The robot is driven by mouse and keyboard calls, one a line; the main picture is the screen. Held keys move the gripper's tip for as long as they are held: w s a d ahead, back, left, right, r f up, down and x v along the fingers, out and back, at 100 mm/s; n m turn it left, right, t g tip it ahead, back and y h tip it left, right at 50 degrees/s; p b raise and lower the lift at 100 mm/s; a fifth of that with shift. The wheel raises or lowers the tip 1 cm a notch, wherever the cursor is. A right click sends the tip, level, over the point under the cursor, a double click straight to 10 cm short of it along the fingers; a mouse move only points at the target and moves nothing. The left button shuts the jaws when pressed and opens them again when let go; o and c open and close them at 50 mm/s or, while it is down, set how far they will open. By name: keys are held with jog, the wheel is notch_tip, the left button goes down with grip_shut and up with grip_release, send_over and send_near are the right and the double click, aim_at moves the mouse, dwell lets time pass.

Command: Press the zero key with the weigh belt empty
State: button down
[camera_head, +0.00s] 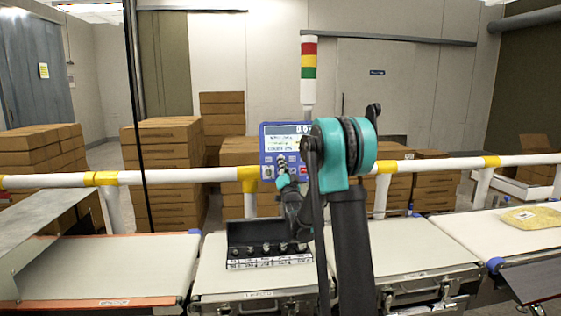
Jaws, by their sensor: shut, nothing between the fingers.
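The blue control panel (270,141) stands behind the belts, with a lit screen showing a reading that starts "0.0" and rows of keys below it. My gripper (283,168) is shut and empty, in front of the lower keys. I cannot tell whether it touches a key, and the key at its tips is hidden. My teal and black arm covers the panel's right side. The pale belt surface (212,268) in the middle bears no product bag. A black open case (240,236) with several small metal weights stands there; its exact support is unclear.
A yellow bag (532,218) lies on the right belt (487,228). An orange-edged belt (110,265) on the left is empty. A white and yellow rail (440,164) runs behind, with stacked cartons (165,160) and a red-yellow-green signal tower (308,60).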

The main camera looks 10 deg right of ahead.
jog(key=shift+s+r, duration=0.2)
jog(key=shift+s, duration=0.5)
jog(key=shift+s+r, duration=0.25)
jog(key=shift+s, duration=0.55)
jog(key=shift+s+r, duration=0.2)
jog(key=shift+s, duration=0.65)
jog(key=shift+s+r, duration=0.25)
jog(key=shift+s, duration=0.55)
